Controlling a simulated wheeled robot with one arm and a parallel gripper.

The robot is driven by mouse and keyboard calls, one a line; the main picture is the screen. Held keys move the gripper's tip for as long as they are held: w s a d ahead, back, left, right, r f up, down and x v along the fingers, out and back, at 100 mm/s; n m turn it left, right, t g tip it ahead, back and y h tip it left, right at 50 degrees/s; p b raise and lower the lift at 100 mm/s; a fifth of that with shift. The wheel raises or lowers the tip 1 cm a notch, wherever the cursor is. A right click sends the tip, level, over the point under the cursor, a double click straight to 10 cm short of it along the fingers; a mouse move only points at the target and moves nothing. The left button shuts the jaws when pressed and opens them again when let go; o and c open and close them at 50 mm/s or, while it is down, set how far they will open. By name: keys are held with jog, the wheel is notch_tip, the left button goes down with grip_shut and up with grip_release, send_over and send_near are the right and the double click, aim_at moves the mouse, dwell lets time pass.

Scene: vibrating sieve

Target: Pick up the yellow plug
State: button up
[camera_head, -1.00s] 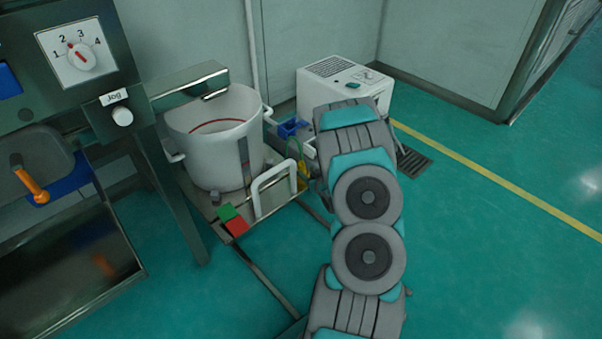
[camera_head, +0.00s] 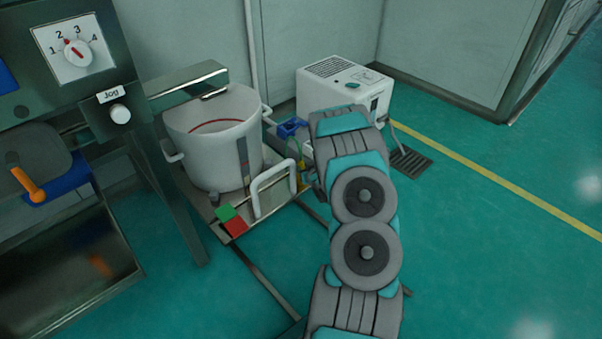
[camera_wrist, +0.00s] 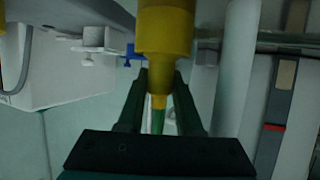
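The yellow plug (camera_wrist: 165,32) hangs large at the top middle of the wrist view. It narrows downward to a thin yellow neck and a green cord. My gripper (camera_wrist: 160,78) has its two dark fingers apart, one on each side of the narrow lower part of the plug. A gap shows beside the neck, and I cannot tell whether either finger touches the plug. In the head view a small patch of yellow shows beside the white pot, left of my arm. My fingertips are hidden there by my arm.
A white pot (camera_head: 212,150) stands on a low platform with a white handle frame (camera_head: 257,190) and green and red buttons (camera_head: 232,221). A white boxy unit (camera_head: 330,90) stands behind my arm. A floor grate (camera_head: 410,162) lies to the right, with open green floor beyond.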

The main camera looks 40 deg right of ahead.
grip_shut()
jog(key=shift+r, duration=0.1)
